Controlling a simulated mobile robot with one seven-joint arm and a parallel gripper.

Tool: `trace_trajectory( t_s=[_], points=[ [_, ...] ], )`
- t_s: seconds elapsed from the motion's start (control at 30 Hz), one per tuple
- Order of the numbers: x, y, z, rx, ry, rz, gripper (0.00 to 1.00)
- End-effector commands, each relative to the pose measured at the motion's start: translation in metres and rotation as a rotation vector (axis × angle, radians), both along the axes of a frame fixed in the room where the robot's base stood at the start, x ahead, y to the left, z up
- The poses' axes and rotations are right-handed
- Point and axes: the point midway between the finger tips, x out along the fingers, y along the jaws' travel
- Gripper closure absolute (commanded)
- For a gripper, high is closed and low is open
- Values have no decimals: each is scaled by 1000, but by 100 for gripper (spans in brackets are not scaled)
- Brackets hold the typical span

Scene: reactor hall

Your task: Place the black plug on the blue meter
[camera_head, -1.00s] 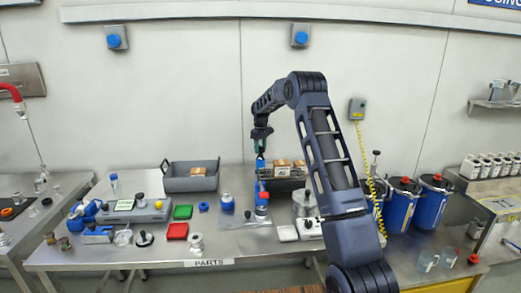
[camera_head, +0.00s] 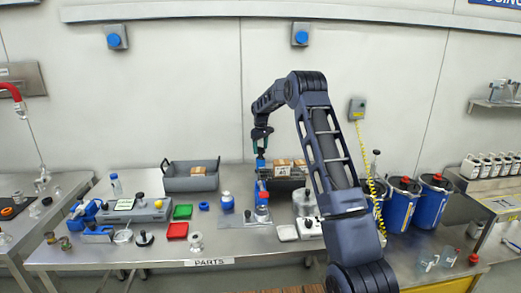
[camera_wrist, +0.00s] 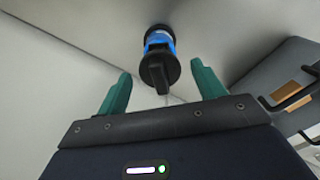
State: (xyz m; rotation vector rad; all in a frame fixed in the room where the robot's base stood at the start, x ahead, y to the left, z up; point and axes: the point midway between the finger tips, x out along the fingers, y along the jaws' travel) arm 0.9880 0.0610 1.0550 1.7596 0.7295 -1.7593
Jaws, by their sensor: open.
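A blue-banded body (camera_wrist: 159,40), which appears to be the blue meter, shows beyond the fingers. A black round piece with a tab, apparently the black plug (camera_wrist: 157,72), is at its near end, in line with the body. The fingers lie to either side of the tab with visible gaps and do not appear to touch it. How firmly the plug is seated cannot be told.
A grey bin (camera_head: 180,184) stands left of the blue device, and a tray with cardboard boxes (camera_head: 283,167) is just behind right. Blue canisters (camera_head: 432,200) stand right.

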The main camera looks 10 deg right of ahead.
Motion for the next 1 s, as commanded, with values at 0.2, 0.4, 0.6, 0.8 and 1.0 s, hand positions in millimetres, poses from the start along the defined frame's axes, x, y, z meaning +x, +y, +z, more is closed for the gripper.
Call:
trace_trajectory(
  t_s=[0.2, 0.4, 0.6, 0.8, 1.0],
  points=[
    [1, 0, 37, 1, -4, 0, 31],
    [1, 0, 76, 1, -4, -1, 31],
    [0, 0, 103, 0, -1, -1, 31],
    [-2, -1, 117, 0, -3, -4, 31],
    [-31, -12, 149, 1, -29, -44, 31]
  ],
)
